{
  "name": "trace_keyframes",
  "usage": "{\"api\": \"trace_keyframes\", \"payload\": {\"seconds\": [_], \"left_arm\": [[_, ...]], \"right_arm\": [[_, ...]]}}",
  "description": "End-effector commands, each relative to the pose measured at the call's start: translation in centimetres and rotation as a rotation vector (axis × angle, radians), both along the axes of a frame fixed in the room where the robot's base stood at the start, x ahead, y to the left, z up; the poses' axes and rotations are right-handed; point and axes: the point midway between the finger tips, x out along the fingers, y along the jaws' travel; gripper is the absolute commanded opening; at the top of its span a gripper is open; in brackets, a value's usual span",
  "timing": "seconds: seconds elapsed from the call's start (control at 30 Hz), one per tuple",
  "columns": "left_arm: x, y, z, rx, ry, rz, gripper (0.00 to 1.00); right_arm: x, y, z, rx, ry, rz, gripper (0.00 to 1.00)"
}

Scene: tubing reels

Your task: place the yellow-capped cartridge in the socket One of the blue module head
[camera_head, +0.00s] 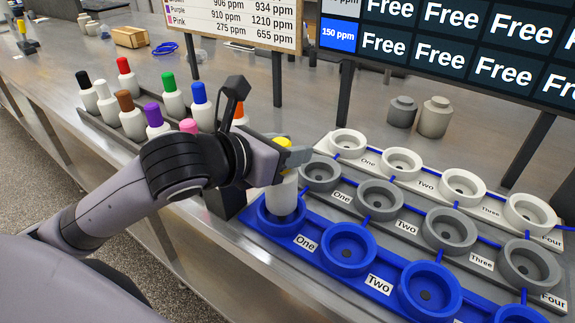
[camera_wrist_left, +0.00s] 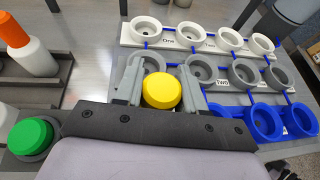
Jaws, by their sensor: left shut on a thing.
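The yellow-capped cartridge (camera_head: 283,196) has a white body and stands upright at socket One (camera_head: 262,217) of the blue module head (camera_head: 313,254). Its lower end appears to be within the ring of that socket; whether it rests on the bottom is hidden. My left gripper (camera_head: 290,160) is shut on the cartridge near its yellow cap. In the left wrist view the yellow cap (camera_wrist_left: 161,89) sits between the two grey fingers, which hide the body and the socket below. My right gripper is not in view.
A grey module head (camera_head: 404,229) and a white one (camera_head: 432,188) stand behind the blue one, their sockets empty. A rack with several coloured-cap cartridges (camera_head: 132,116) is at left. Two grey containers (camera_head: 435,118) stand behind. Large display boards rise at the back.

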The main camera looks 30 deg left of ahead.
Motion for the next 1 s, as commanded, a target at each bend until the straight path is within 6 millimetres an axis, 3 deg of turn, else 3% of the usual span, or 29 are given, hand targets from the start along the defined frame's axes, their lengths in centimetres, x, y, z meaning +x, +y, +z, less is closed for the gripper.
{"api": "trace_keyframes", "payload": {"seconds": [0.2, 0.67, 0.7, 0.77, 1.0], "left_arm": [[0.0, -0.1, -2.8, -0.002, 0.002, -0.001, 0.00], [0.0, 0.0, -3.4, -0.001, -0.001, -0.001, 0.00], [0.0, 0.0, -3.5, -0.001, 0.001, -0.001, 0.42], [0.0, 0.0, -3.4, -0.002, 0.002, -0.001, 0.62], [0.0, 0.0, -3.4, -0.001, 0.002, -0.001, 0.65]], "right_arm": [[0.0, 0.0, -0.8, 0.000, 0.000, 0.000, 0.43], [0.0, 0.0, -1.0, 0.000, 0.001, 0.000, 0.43], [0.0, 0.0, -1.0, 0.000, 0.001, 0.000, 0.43], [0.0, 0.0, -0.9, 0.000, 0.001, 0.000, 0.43], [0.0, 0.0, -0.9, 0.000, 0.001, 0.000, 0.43]]}}
